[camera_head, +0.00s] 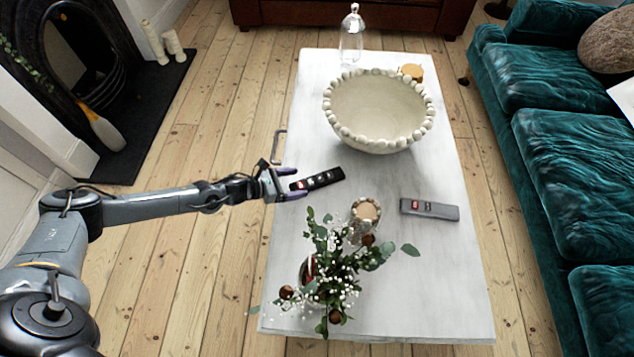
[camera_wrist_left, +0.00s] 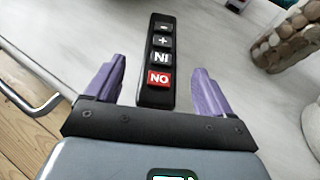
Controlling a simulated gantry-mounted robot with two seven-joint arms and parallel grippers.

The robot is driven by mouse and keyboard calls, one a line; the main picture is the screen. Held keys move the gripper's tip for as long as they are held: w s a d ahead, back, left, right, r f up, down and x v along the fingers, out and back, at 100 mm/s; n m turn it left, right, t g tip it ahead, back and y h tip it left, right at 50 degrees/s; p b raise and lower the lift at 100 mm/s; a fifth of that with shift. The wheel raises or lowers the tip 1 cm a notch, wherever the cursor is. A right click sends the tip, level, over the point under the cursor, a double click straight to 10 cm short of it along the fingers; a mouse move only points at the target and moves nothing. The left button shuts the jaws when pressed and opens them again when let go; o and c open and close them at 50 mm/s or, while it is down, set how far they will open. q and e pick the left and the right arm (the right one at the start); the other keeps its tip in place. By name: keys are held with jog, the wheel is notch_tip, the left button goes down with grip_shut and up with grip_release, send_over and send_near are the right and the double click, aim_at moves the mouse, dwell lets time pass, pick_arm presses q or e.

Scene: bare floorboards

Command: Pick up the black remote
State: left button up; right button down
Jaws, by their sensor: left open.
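The black remote (camera_head: 317,179) lies on the white table, left of its middle and near the left edge. It also shows in the left wrist view (camera_wrist_left: 160,60), with a red button at its near end. My left gripper (camera_head: 288,184) is at the table's left edge, at the remote's near end. In the left wrist view its two purple fingers (camera_wrist_left: 157,88) are open, one on each side of the remote's near end, with gaps on both sides. My right gripper is not in view.
A grey remote (camera_head: 429,209) lies to the right on the table (camera_head: 300,115). A plant (camera_head: 335,265) and a beaded candle holder (camera_head: 365,212) stand in front. A large beaded bowl (camera_head: 380,108) stands behind. A metal handle (camera_head: 278,146) juts from the table's left side.

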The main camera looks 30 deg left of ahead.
aim_at(309, 182)
pick_arm(q)
jog(key=b+x, duration=0.1)
jog(key=x, duration=0.2)
jog(key=shift+w+d+f+b, duration=0.2)
jog(key=shift+d+f+b, duration=0.05)
jog(key=shift+b, duration=0.15)
jog(key=shift+w+d+f, duration=0.1)
jog(key=shift+w+d, duration=0.1)
jog(key=shift+w, duration=0.15)
jog(key=shift+s+a, duration=0.1)
jog(key=shift+c, duration=0.6)
jog(key=c, duration=1)
